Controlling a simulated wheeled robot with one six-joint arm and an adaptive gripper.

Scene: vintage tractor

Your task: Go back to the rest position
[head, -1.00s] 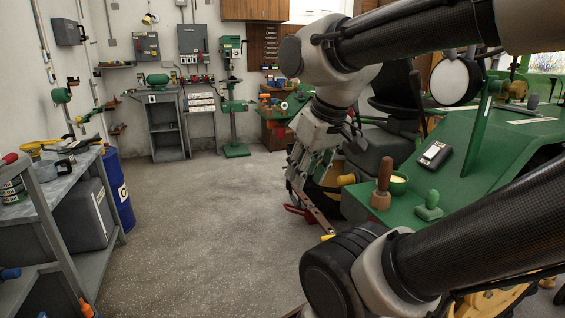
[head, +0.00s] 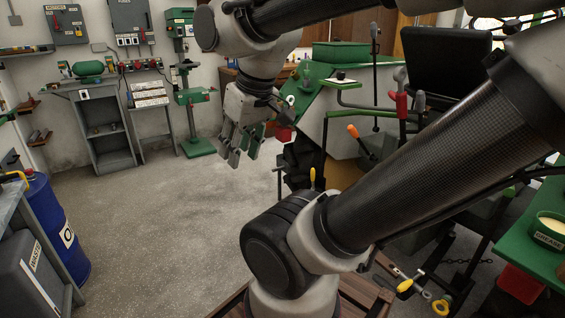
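My gripper (head: 241,150) hangs near the middle of the head view, pointing down and a little left. Its fingers stand apart with nothing seen between them. It is in the air over the concrete floor, beside the green tractor parts. My arm's dark links cross the right half of the view and hide part of the tractor. The task names no other object.
A green drill press (head: 192,100) and a grey bench stand (head: 103,128) are at the back wall. A blue drum (head: 57,232) stands at the left. A grease tub (head: 548,230) sits on green bodywork at the right. The floor (head: 160,220) in the left middle is clear.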

